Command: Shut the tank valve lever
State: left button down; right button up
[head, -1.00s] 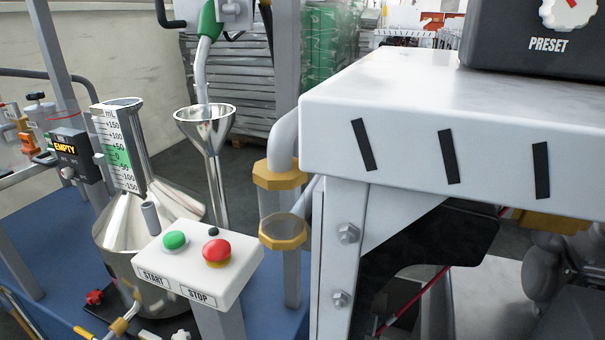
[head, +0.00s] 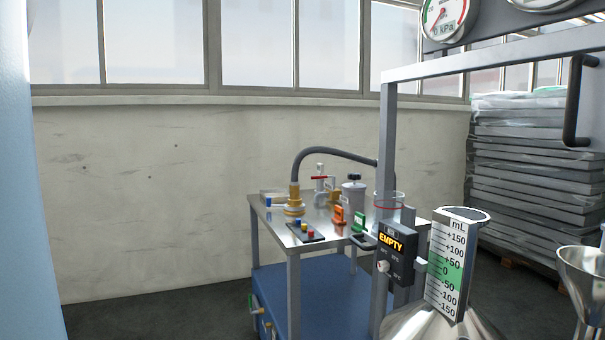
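The top of a shiny metal tank (head: 425,326) shows at the bottom right, cut off by the picture's edge. Its gauge (head: 447,265) stands upright with a mL scale and a green band around 0. A dark display box (head: 397,255) left of it reads EMPTY. The tank's lower part is out of view, and I cannot make out a tank valve lever. A small fitting with a red handle (head: 319,178) stands on a metal-topped cart (head: 275,221); I cannot tell what it serves. Neither of my grippers is in view.
The cart holds a button block (head: 304,233), a brass-coloured fitting (head: 294,205), and a grey hose (head: 335,152). A funnel (head: 585,270) is at the right edge. Wrapped stacked panels (head: 520,170) stand behind. Dark floor (head: 160,318) lies free left of the cart.

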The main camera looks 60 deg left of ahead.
aim_at(321, 177)
jog(key=j, duration=0.55)
jog(key=i+j+u, duration=0.15)
jog(key=j, duration=0.4)
jog(key=i+j, duration=0.1)
jog(key=j, duration=0.45)
jog(key=i+j+u, duration=0.15)
jog(key=j, duration=0.95)
jog(key=i+j+u, duration=0.15)
jog(key=j, duration=0.35)
jog(key=i+j, duration=0.2)
jog(key=j, duration=0.35)
jog(key=i+j+u, duration=0.15)
jog(key=j, duration=0.35)
